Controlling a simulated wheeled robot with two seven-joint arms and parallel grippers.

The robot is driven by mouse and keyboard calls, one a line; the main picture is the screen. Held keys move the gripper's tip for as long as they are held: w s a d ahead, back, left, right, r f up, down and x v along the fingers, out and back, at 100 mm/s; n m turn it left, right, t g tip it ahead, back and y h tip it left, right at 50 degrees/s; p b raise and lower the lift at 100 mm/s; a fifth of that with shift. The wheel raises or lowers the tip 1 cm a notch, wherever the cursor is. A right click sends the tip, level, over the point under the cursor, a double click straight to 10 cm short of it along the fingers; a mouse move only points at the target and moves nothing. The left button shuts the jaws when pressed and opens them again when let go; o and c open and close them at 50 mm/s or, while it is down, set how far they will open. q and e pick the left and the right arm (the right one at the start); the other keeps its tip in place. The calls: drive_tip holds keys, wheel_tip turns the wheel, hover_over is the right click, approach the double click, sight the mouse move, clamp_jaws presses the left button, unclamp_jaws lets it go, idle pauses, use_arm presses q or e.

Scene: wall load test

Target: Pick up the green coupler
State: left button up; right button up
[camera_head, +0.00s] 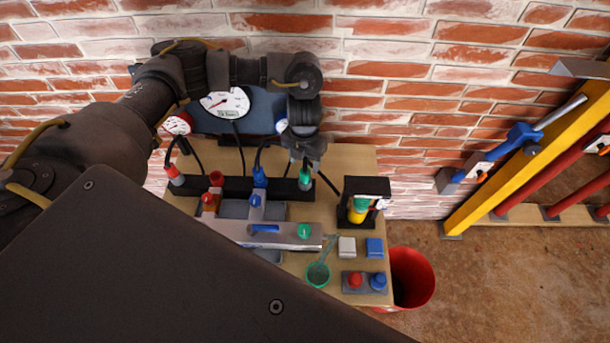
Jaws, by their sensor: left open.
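The green coupler (305,177) stands at the right end of a black rack (238,187) on the wooden bench (348,160), with a dark hose at it. My left gripper (306,161) is open and points down directly above the green coupler, very close to it. Whether the fingers are around its top or just above it, I cannot tell. A blue coupler (260,176) and a red coupler (175,176) stand farther left in the same rack, with hoses. My right gripper is not in view.
A grey manifold (280,234) with red, blue and green fittings lies in front of the rack. A red bucket (412,277) stands beside the bench. Gauges (225,102) are behind, before a brick wall.

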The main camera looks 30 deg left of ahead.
sight(305, 174)
use_arm(q)
drive_tip(key=shift+w+f, duration=0.45)
drive_tip(key=shift+f, duration=0.5)
drive_tip(key=shift+s, duration=0.25)
drive_tip(key=shift+s+f, duration=0.25)
drive_tip(key=shift+f, duration=0.1)
drive_tip(key=f, duration=0.3)
drive_tip(key=shift+w+f, duration=0.2)
drive_tip(key=shift+f, duration=0.4)
drive_tip(key=shift+s, duration=0.1)
drive_tip(key=c, duration=1.1)
drive_tip(key=shift+o, duration=0.2)
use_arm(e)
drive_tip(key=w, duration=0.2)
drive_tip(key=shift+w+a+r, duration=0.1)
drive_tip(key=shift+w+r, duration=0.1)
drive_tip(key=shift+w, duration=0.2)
